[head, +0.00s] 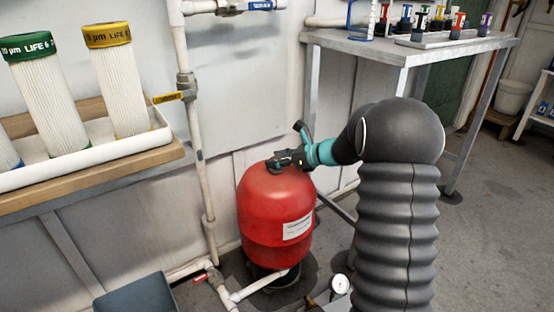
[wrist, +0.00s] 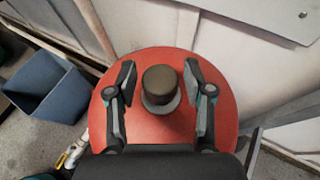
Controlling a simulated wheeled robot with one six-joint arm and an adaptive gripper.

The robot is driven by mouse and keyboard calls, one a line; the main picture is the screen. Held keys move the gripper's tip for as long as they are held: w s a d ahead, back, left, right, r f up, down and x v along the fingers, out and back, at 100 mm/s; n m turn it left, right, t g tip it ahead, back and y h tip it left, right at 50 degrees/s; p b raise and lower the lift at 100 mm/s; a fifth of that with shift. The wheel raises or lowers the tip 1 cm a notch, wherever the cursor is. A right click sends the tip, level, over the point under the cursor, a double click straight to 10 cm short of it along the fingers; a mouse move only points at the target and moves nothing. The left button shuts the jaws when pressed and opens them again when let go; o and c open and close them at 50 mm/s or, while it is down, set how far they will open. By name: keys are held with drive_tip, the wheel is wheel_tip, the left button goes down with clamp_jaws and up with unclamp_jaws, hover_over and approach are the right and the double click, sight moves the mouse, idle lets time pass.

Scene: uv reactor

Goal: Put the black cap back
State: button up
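The red tank (head: 275,210) stands upright on the floor by the wall. Its domed red top (wrist: 160,130) fills the middle of the wrist view. A dark round piece that looks like the black cap (wrist: 160,80) rises from the centre of the top, with a grey collar (wrist: 160,104) around its base. My gripper (wrist: 160,83) is open, one finger on each side of the dark piece, with a visible gap on both sides. In the head view my gripper (head: 291,158) is at the tank's top and partly hides the dark piece. I cannot tell how firmly it is seated.
White pipes (head: 197,150) run down the wall left of the tank. A blue bin (wrist: 47,85) stands on the floor nearby. A metal table (head: 400,50) with small bottles is behind. A wooden shelf (head: 100,180) with filter cartridges is at left. A gauge (head: 340,284) sits low in front.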

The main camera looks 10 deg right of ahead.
drive_tip(key=shift+r, duration=0.15)
drive_tip(key=shift+r+p, duration=0.3)
drive_tip(key=shift+r, duration=0.05)
drive_tip(key=p+v, duration=0.1)
drive_tip(key=v, duration=1)
drive_tip(key=s+a+r+n+g+h, duration=0.2)
drive_tip(key=s+a+n, duration=0.35)
drive_tip(key=s, duration=0.45)
drive_tip(key=s+a+r+n+g+h, duration=0.2)
drive_tip(key=s+a+n, duration=0.3)
drive_tip(key=s+n, duration=0.3)
drive_tip(key=s+d+f+n+t+h, duration=0.1)
drive_tip(key=s+n+h, duration=0.5)
drive_tip(key=s+n, duration=0.6)
drive_tip(key=s+d, duration=0.1)
drive_tip(key=s, duration=0.5)
drive_tip(key=shift+s+f+h, duration=0.15)
drive_tip(key=shift+f+h, duration=0.05)
drive_tip(key=shift+h, duration=0.1)
drive_tip(key=shift+d, duration=0.15)
